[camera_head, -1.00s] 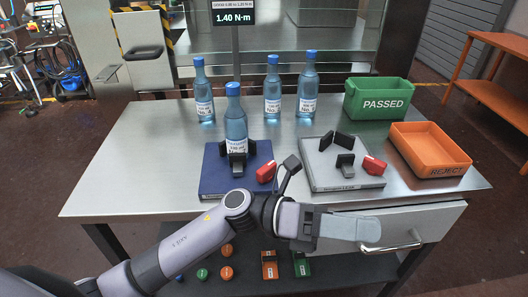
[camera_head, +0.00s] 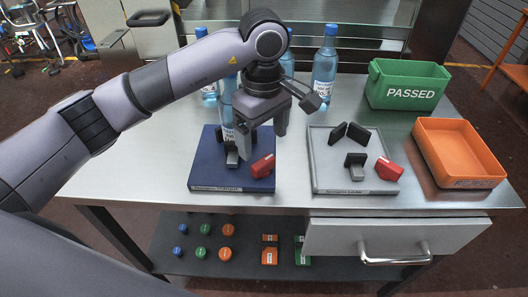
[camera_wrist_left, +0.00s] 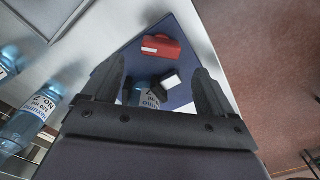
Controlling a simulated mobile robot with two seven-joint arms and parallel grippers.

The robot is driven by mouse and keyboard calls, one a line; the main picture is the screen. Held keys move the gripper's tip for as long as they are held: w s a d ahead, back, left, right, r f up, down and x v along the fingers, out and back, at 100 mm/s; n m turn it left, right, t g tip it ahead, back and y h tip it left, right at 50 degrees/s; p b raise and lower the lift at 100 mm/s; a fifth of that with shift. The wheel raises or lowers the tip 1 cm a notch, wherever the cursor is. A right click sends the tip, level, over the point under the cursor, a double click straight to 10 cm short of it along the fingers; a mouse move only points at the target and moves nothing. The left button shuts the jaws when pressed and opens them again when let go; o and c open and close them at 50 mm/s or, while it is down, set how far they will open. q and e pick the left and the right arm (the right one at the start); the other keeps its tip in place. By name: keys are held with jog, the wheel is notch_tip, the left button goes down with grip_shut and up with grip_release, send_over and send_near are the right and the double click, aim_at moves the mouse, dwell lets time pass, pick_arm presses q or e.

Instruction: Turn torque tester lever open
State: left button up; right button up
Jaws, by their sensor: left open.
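A dark blue fixture plate (camera_head: 215,178) lies on the table and bears black clamp jaws, a blue bottle (camera_head: 227,112) and a red lever (camera_head: 262,166) at its right side. A grey fixture plate (camera_head: 330,182) to its right has black jaws and its own red lever (camera_head: 388,169), and no bottle. The plate labels are too small to read. My left gripper (camera_head: 262,138) points down over the blue plate, its open fingers above the red lever and partly hiding the bottle. In the left wrist view, the red lever (camera_wrist_left: 160,48) lies beyond the open, empty fingers. My right gripper is out of view.
More blue bottles (camera_head: 325,65) stand behind. A green PASSED bin (camera_head: 405,92) and an orange bin (camera_head: 460,183) sit at the right. A drawer (camera_head: 440,235) is under the table edge. A lower shelf holds several caps (camera_head: 227,230).

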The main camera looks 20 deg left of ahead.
aim_at(263, 161)
pick_arm(q)
notch_tip(263, 161, down, 6)
jog(key=shift+s+f+p, duration=0.1)
jog(key=shift+f+p, duration=0.15)
jog(key=shift+p, duration=0.25)
jog(key=c, duration=1.1)
